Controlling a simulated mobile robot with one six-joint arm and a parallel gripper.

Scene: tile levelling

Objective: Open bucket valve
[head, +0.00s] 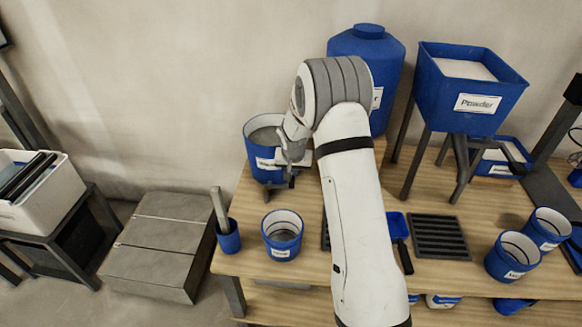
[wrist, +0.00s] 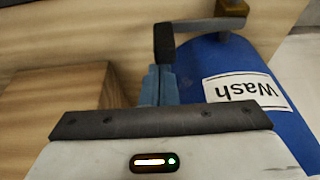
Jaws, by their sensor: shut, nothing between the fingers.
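The blue wash bucket (head: 254,160) stands at the left of the wooden table, open at the top with grey contents. In the wrist view its side carries a "Wash" label (wrist: 245,91). A dark bar-shaped valve (wrist: 208,24) sticks out beside the bucket there, ending in a dark block. In the head view the dark valve part (head: 279,184) shows low in front of the bucket. My gripper (wrist: 159,72) is shut and empty, with its fingertips right at the dark block. I cannot tell whether they touch. My wrist hides part of the bucket in the head view.
A smaller blue bucket (head: 283,235) stands in front, with a blue cup (head: 228,236) holding a tool at the table's left edge. A large blue container (head: 384,62) and a powder hopper (head: 470,88) stand behind. A dark grate (head: 438,237) lies to the right.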

